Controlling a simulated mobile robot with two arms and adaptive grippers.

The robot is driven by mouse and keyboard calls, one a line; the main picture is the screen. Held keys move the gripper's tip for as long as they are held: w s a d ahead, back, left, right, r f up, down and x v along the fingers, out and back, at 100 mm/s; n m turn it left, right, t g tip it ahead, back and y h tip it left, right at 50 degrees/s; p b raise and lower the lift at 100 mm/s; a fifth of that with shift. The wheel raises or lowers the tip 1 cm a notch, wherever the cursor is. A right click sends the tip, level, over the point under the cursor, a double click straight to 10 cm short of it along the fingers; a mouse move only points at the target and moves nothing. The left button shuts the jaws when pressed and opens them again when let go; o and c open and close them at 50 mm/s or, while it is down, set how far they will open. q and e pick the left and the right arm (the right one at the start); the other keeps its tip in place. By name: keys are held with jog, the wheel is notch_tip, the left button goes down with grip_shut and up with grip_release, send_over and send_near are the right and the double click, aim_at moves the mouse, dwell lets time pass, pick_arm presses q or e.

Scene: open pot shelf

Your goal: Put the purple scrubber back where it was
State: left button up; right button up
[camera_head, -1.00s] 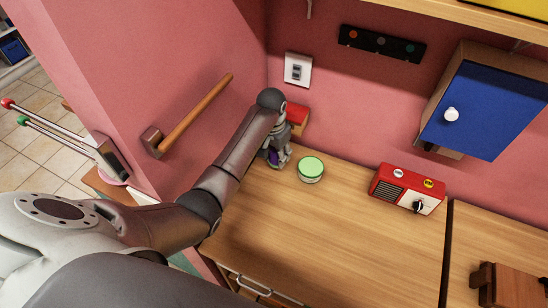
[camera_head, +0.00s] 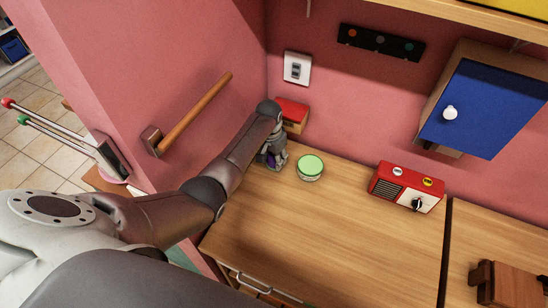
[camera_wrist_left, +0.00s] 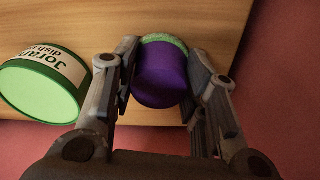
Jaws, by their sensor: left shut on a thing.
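The purple scrubber (camera_wrist_left: 161,75) is between the fingers of my left gripper (camera_wrist_left: 165,80) in the left wrist view, with a pale green band at its far end. My left gripper is shut on it. In the head view the left gripper (camera_head: 271,158) is low over the counter's back left corner, and only a bit of purple shows. I cannot tell whether the scrubber touches the counter. A round tub with a green lid (camera_head: 310,167) stands just right of the gripper; its lettered side (camera_wrist_left: 48,68) shows in the wrist view. My right gripper is not in view.
A red box (camera_head: 292,114) sits in the corner behind the gripper. A red radio (camera_head: 405,188) stands further right on the wooden counter (camera_head: 320,225). A wooden rail (camera_head: 195,113) juts along the left wall. The counter's front middle is clear.

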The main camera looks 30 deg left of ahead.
aim_at(272, 159)
pick_arm(q)
jog(key=shift+f, duration=0.2)
jog(key=o, duration=0.9)
jog(key=shift+r, duration=0.1)
jog(key=shift+r, duration=0.2)
notch_tip(272, 159, up, 12)
jog(key=s, duration=0.1)
jog(key=shift+s+b, duration=0.15)
jog(key=shift+b, duration=0.3)
jog(key=shift+f, duration=0.15)
